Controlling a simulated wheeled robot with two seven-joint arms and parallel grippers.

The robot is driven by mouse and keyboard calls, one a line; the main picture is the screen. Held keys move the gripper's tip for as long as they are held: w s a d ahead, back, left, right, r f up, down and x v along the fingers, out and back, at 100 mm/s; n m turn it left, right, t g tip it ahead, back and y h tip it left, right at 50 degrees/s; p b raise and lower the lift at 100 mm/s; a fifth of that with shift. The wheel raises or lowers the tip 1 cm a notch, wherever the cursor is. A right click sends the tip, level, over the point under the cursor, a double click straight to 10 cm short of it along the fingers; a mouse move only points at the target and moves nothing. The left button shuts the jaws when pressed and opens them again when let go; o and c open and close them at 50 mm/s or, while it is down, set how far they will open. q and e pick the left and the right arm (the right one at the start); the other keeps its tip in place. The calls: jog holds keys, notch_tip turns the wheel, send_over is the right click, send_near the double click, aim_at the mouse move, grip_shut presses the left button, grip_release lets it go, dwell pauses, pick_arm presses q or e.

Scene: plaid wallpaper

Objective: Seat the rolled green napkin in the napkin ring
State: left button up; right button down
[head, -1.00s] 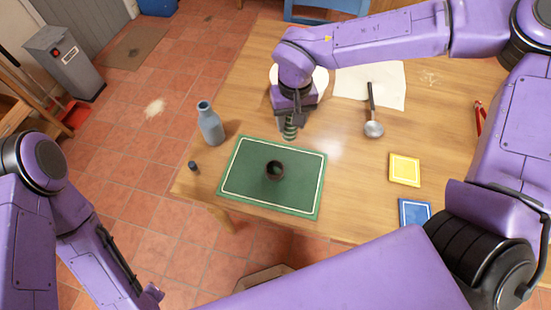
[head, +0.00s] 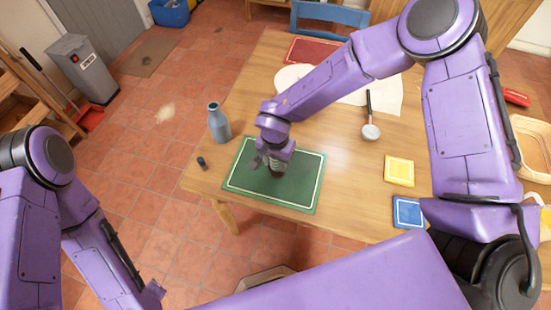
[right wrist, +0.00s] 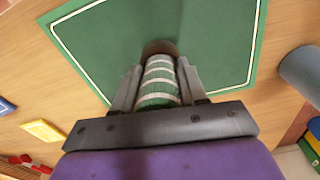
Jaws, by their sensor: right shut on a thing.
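The rolled green napkin (right wrist: 160,84), banded with pale stripes, is held between the two fingers of my right gripper (right wrist: 158,74) in the right wrist view. Its far end meets the dark brown napkin ring (right wrist: 158,47), which shows as an arc just beyond it. I cannot tell how far, if at all, the napkin's end is inside the ring. The ring stands on the green mat (head: 306,190). In the head view my right gripper (head: 274,161) is low over the mat and hides most of the napkin and ring.
A grey-blue bottle (head: 218,124) stands left of the mat, with a small dark object (head: 202,163) near the table edge. The table between mat and cards is clear.

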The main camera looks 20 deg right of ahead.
jog(key=shift+w+d+f, duration=0.1)
jog(key=shift+w+f, duration=0.05)
jog(key=shift+w, duration=0.2)
jog(key=c, duration=0.8)
grip_release()
jog(key=shift+w, duration=0.1)
jog(key=shift+c, duration=0.2)
jog(key=shift+o, duration=1.4)
jog(key=shift+s+r, duration=0.3)
jog(key=shift+s, duration=0.05)
jog(key=shift+w+r, duration=0.2)
jog(key=shift+r, duration=0.05)
notch_tip(320, 180, up, 11)
jog(key=shift+s+r, duration=0.1)
jog(key=shift+r, duration=0.1)
pick_arm(q)
jog(key=shift+w+d+f, duration=0.1)
jog(key=shift+w+f, duration=0.1)
jog(key=shift+f, duration=0.05)
